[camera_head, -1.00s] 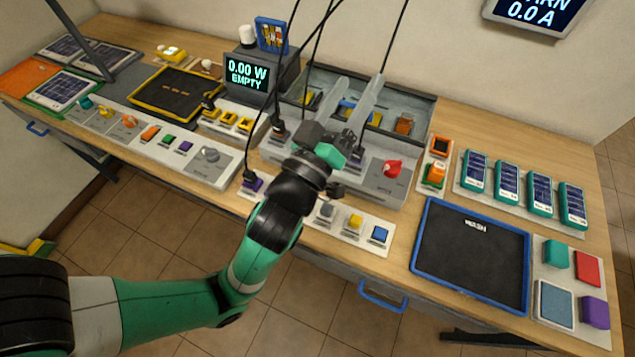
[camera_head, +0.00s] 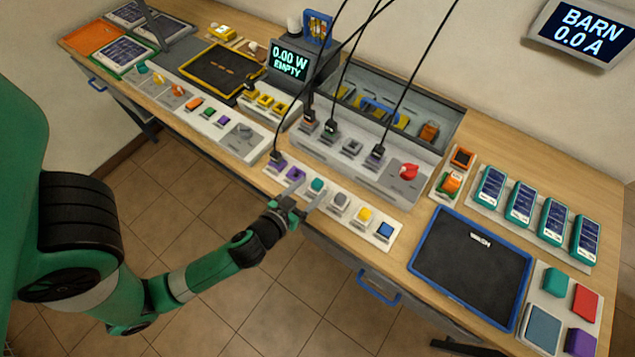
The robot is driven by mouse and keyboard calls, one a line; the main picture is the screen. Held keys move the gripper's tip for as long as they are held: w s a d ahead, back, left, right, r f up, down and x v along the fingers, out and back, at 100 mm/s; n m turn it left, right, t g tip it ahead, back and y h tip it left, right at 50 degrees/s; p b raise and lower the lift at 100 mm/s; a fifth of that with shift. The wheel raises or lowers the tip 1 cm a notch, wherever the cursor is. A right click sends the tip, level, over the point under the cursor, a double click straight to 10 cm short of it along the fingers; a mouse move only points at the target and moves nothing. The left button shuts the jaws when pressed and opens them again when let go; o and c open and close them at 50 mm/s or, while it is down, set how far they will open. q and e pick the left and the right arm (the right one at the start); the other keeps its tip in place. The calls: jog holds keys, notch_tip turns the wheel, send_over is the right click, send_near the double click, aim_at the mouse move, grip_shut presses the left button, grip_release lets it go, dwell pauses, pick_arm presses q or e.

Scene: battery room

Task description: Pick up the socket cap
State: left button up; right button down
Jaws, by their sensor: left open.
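A pale strip (camera_head: 375,241) along the bench's front edge carries several small coloured pieces. Among them are a teal piece (camera_head: 316,184), a grey piece (camera_head: 340,199), a yellow piece (camera_head: 363,214) and a blue piece (camera_head: 384,230). I cannot tell for sure which piece is the socket cap. My left gripper (camera_head: 308,191) is open, its two fingers pointing at the strip near the teal piece and a purple piece (camera_head: 295,173). Whether the fingers touch anything is unclear. Behind them a grey socket panel (camera_head: 385,178) holds several black cable plugs. My right gripper is not in view.
Black cables hang from above into the panel and strip. A red knob (camera_head: 409,172) sits on the panel's right. A blue-rimmed black tray (camera_head: 414,262) and a row of battery packs (camera_head: 520,204) lie to the right. A display box (camera_head: 290,64) stands behind.

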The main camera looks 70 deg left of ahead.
aim_at(321, 180)
pick_arm(q)
jog(key=x, duration=0.7)
jog(key=shift+a, duration=0.1)
grip_shut()
